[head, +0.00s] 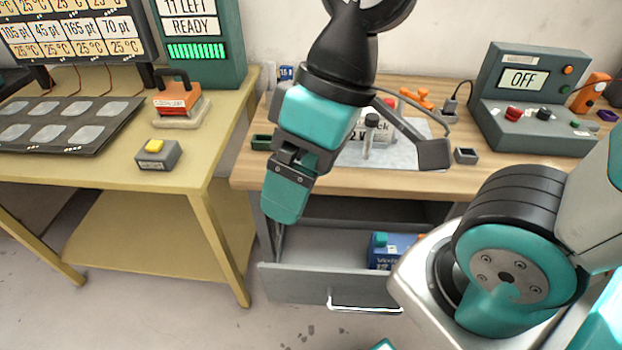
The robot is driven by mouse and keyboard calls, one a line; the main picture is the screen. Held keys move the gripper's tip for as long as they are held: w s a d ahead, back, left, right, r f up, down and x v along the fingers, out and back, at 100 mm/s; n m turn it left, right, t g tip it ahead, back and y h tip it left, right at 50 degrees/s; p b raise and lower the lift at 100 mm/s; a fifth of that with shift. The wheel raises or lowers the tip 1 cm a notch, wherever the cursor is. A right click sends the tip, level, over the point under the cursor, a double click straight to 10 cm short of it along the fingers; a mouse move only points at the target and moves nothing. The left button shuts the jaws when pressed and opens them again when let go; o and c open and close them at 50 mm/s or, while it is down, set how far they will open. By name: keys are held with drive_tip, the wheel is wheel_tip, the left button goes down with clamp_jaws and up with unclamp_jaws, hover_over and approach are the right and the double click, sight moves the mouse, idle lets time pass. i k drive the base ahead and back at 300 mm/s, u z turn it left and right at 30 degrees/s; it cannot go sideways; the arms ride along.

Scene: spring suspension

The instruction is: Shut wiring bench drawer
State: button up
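The wiring bench drawer (300,283) is pulled out below the wooden bench top, in the lower middle of the head view. Its front is grey with a pale bar handle (365,308). My gripper (285,205) is above the left part of the open drawer, in front of the bench edge, pointing down. It appears apart from the handle. Its fingers overlap in this view, so its opening does not show.
The bench top (455,180) holds a grey control box (535,100) reading OFF, a grey mat (400,155) and small parts. A yellow table (195,180) with a button box (158,153) stands at left. Floor in front of the drawer is partly clear.

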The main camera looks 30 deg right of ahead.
sight(320, 262)
drive_tip(key=z, duration=1.95)
drive_tip(key=k, duration=1.1)
drive_tip(key=u, duration=1.75)
